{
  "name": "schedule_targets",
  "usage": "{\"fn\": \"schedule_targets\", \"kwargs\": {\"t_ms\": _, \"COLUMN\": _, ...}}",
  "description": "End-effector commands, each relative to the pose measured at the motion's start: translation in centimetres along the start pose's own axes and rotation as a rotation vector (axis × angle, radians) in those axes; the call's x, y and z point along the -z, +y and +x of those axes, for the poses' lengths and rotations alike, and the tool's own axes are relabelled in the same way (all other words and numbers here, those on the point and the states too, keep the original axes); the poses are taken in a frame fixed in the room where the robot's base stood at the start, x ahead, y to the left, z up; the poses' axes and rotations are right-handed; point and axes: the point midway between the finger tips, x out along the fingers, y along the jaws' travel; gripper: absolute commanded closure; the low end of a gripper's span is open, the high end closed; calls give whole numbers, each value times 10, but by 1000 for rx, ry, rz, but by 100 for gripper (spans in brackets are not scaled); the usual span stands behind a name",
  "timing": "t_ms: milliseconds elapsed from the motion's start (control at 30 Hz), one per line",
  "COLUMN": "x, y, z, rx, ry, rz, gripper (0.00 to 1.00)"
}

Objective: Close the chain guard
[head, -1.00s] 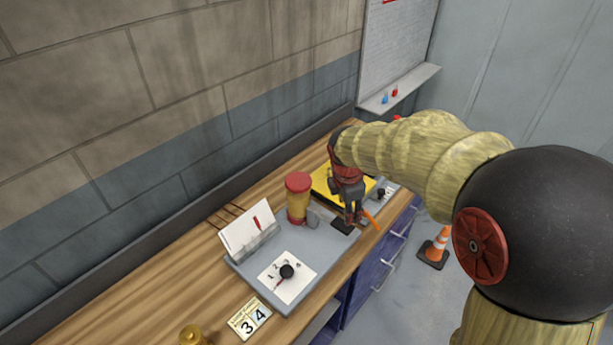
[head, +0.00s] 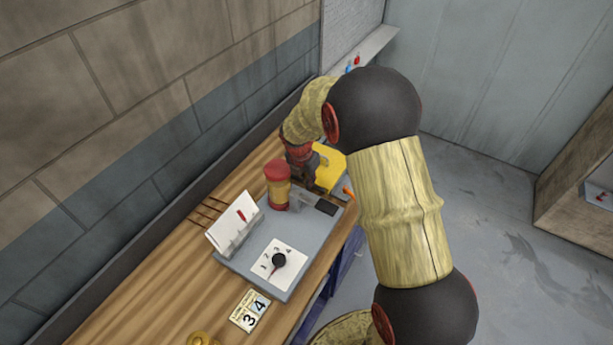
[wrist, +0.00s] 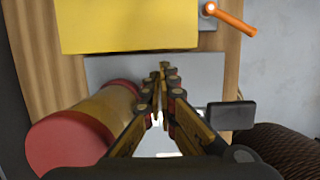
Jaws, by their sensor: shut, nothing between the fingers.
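A yellow panel (head: 329,168), which looks like the chain guard, is at the far end of the grey machine on the bench. My arm partly hides it, and I cannot tell how far it stands open. In the wrist view the yellow panel (wrist: 140,25) fills the top, ahead of my fingertips. My gripper (wrist: 161,72) is shut and empty, pointing toward the panel's near edge with a strip of grey surface between them in the picture.
The red-and-yellow cylinder (head: 277,188) stands close to the left of my gripper; in the wrist view it (wrist: 85,130) lies beside the fingers. A black pad (wrist: 231,115) is to the right. An orange lever (head: 348,192) sticks out near the bench edge. A dial (head: 279,260) is nearer.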

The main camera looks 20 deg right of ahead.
Motion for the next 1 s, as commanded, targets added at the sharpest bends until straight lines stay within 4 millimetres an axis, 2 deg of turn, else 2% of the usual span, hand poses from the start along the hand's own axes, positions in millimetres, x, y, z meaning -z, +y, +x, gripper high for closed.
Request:
{"fn": "schedule_targets", "kwargs": {"t_ms": 100, "x": 0, "y": 0, "z": 20, "rx": 0, "ry": 0, "rz": 0, "gripper": 100}}
{"fn": "schedule_targets", "kwargs": {"t_ms": 300, "x": -1, "y": 0, "z": 38, "rx": -1, "ry": -1, "rz": 0, "gripper": 100}}
{"fn": "schedule_targets", "kwargs": {"t_ms": 767, "x": -2, "y": 0, "z": 41, "rx": -1, "ry": -1, "rz": 1, "gripper": 100}}
{"fn": "schedule_targets", "kwargs": {"t_ms": 867, "x": -7, "y": 0, "z": 42, "rx": -1, "ry": -1, "rz": 3, "gripper": 100}}
{"fn": "schedule_targets", "kwargs": {"t_ms": 1000, "x": -25, "y": -1, "z": 45, "rx": 1, "ry": 0, "rz": 3, "gripper": 100}}
